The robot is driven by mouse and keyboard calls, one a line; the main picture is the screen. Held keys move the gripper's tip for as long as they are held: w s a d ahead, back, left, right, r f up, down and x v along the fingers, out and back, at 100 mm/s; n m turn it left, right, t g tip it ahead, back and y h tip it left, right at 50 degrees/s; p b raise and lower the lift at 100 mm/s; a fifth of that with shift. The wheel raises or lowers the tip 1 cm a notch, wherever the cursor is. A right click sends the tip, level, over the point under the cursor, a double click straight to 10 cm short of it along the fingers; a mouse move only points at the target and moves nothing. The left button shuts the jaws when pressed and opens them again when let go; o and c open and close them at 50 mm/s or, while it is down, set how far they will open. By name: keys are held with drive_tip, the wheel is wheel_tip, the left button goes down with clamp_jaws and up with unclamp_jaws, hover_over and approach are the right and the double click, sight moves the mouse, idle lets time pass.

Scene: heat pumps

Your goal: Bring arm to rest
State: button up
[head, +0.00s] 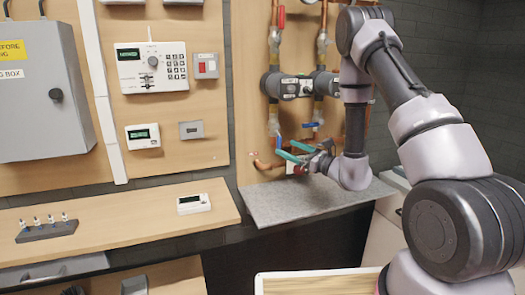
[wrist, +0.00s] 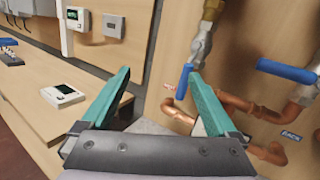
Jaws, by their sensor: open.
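My gripper (head: 288,150) is in front of the copper pipework on the wooden wall panel, above the grey mat. Its two teal fingers are spread apart with nothing between them. In the wrist view my gripper (wrist: 160,88) is also open. A valve with a blue lever handle (wrist: 184,82) shows close behind the right fingertip; whether they touch I cannot tell. A second blue lever (wrist: 287,70) lies level further right, and it shows in the head view too (head: 311,125). My arm reaches in from the right side of the head view.
Copper pipes (wrist: 235,104) and two dark pumps (head: 290,87) are close to my gripper. Below lies a grey mat (head: 300,201). A wooden shelf (head: 120,222) at left holds a small white display unit (head: 193,204). A grey box (head: 40,95) and a keypad controller (head: 151,67) hang on the wall.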

drive_tip(key=s+a+r+n+g, duration=0.3)
drive_tip(key=s+r+n+g, duration=0.4)
drive_tip(key=s+r, duration=0.15)
drive_tip(key=s+a+r+n+g, duration=0.2)
drive_tip(key=s+r+n+g, duration=0.55)
drive_tip(key=s, duration=0.25)
drive_tip(key=s+d+r+n+t+h, duration=0.3)
drive_tip(key=s+d+t+h, duration=0.1)
drive_tip(key=d, duration=0.4)
drive_tip(key=s+d+r+n+t+h, duration=0.3)
drive_tip(key=s+d+r+t+h, duration=0.1)
drive_tip(key=d+h, duration=0.4)
drive_tip(key=shift+s+d+r+t, duration=0.35)
drive_tip(key=shift+s+d, duration=0.35)
drive_tip(key=shift+s, duration=0.15)
drive_tip(key=shift+n, duration=0.25)
idle(3.2)
